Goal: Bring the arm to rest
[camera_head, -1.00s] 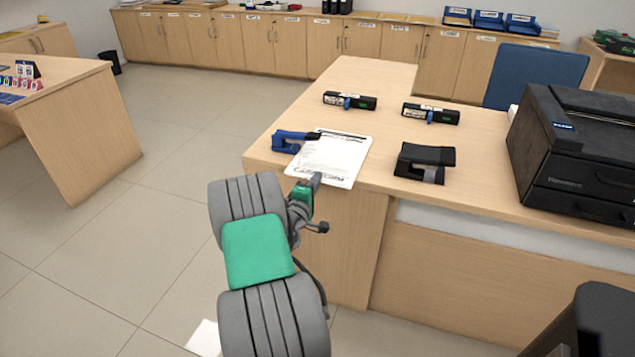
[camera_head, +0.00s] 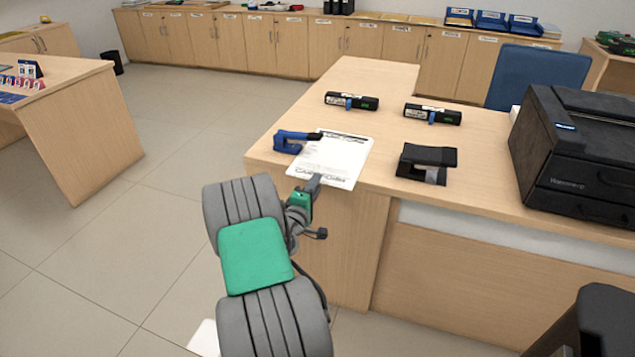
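My arm, grey with a green cover, reaches up from the bottom of the head view. My gripper (camera_head: 313,184) is at its far end, small and near the front edge of the counter (camera_head: 395,88), by the lower edge of a white printed sheet (camera_head: 334,158). Its fingers are too small and partly hidden by the arm, so I cannot tell whether they are open or shut. A blue stapler (camera_head: 296,141) lies at the sheet's upper left. A black stapler or punch (camera_head: 428,162) stands to the right of the sheet.
Two black labelled devices (camera_head: 351,101) and (camera_head: 432,114) lie farther back on the counter. A black printer (camera_head: 580,150) stands at the right, with a blue chair (camera_head: 538,80) behind it. Another desk (camera_head: 85,130) is at the left. The floor between is clear.

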